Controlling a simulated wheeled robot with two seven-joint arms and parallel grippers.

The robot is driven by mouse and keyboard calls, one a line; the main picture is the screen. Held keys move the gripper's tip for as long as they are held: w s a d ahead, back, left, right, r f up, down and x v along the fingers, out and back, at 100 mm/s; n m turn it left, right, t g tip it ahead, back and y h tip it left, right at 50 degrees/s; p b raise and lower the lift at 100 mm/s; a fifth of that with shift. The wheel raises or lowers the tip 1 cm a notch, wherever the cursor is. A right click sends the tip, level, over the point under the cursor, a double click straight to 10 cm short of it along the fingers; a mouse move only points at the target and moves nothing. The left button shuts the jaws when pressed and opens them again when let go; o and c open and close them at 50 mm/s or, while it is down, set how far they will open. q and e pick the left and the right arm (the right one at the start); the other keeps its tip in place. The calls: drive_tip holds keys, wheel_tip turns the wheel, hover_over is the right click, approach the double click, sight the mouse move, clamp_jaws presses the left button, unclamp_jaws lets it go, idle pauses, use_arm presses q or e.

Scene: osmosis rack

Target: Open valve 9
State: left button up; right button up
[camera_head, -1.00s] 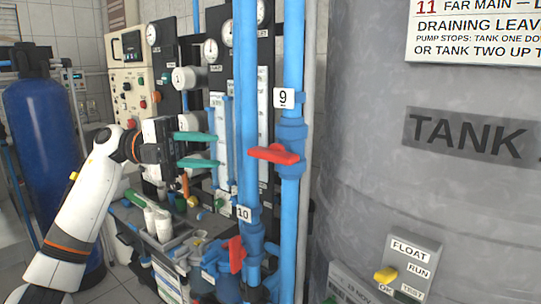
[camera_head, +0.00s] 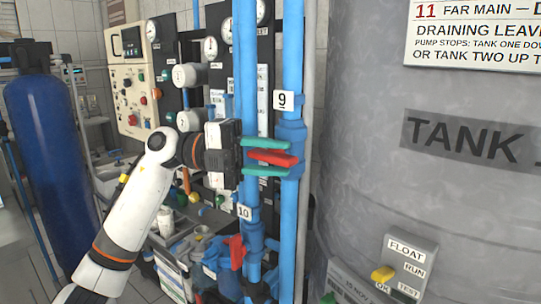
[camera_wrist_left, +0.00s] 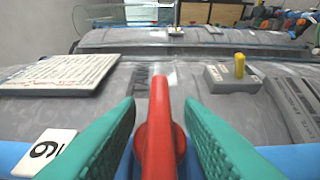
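Valve 9 is on the blue vertical pipe under the white 9 tag (camera_head: 283,100). Its red handle (camera_head: 273,157) sticks out crosswise to the pipe. My left gripper (camera_head: 266,157) is open, with one green finger above the handle and one below it. In the left wrist view the red handle (camera_wrist_left: 159,130) lies between the two green fingers, with a gap showing on each side near the tips. The 9 tag (camera_wrist_left: 45,152) also shows there at the lower left. My right gripper is not in view.
A second blue pipe with the 10 tag (camera_head: 244,212) and a red handle (camera_head: 236,252) stands just left of valve 9's pipe. The big grey tank (camera_head: 430,190) fills the right. A float switch box (camera_head: 408,266) is on it. Gauges and a panel stand behind my arm.

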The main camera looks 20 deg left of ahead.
use_arm(q)
drive_tip(key=shift+c, duration=0.5)
clamp_jaws()
